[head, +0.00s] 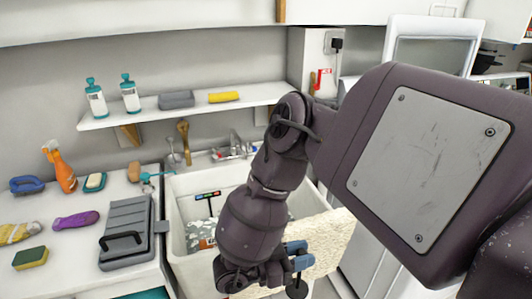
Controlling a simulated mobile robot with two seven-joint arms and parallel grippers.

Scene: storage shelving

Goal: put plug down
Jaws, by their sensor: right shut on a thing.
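My right gripper (299,256), with blue fingertips, is in the lower middle of the head view, over the front right of the white sink (178,215). It is shut on a small dark thing, which looks like the black plug (297,289); its round end shows just below the fingers. My right arm hides much of the sink and part of the grip. I cannot tell whether the plug touches anything below. My left gripper is not in view.
A cream towel (328,240) hangs at the sink's right side. A grey dish rack (127,228), a sponge (30,258) and an orange spray bottle (62,170) stand on the left counter (75,270). A wall shelf (150,112) holds two bottles. A tap (235,146) is behind the sink.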

